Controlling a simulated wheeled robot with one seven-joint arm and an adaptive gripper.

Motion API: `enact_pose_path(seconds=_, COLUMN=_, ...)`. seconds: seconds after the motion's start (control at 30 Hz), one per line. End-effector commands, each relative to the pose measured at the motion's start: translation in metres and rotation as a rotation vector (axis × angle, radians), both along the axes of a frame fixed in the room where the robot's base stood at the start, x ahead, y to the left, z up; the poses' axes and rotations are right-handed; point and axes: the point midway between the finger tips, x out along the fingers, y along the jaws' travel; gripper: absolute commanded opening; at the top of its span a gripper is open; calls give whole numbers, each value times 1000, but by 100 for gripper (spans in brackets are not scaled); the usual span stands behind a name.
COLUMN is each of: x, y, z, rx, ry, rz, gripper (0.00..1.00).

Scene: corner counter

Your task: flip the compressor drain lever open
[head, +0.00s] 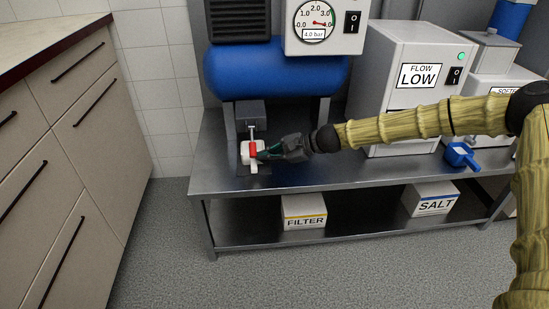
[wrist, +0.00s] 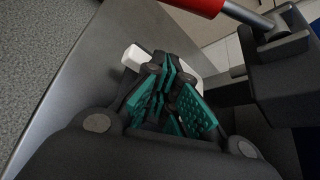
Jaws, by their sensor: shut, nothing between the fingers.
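The compressor (head: 275,72) has a blue tank and stands on the steel bench. Below its tank is a dark block (head: 250,111), with a silver rod and the red grip of the drain lever (head: 253,148) below it. A white part (head: 245,154) sits right behind the red grip. My gripper (head: 264,153) is shut and empty, its tips just right of the red grip; contact is unclear. In the wrist view my closed fingers (wrist: 167,72) are in front of the white part (wrist: 133,57), and the red grip (wrist: 195,5) is at the top edge, apart from them.
The steel bench (head: 330,178) has a clear front strip. A gauge panel (head: 323,25) reads 4.0 bar. To the right are a FLOW LOW unit (head: 395,105) and a blue scoop (head: 461,157). FILTER (head: 304,212) and SALT (head: 431,199) boxes are below. Drawers (head: 65,140) stand left.

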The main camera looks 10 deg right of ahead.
Motion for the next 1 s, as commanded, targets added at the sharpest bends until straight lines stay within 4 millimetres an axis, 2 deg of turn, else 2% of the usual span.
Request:
enact_pose_path(seconds=0.1, x=-5, y=1, z=12, rx=1, ry=-4, rz=-1, gripper=0)
enact_pose_path(seconds=0.4, x=-15, y=4, z=28, rx=1, ry=-2, rz=-1, gripper=0)
enact_pose_path(seconds=1.0, x=-17, y=5, z=33, rx=0, ry=5, rz=-1, gripper=0)
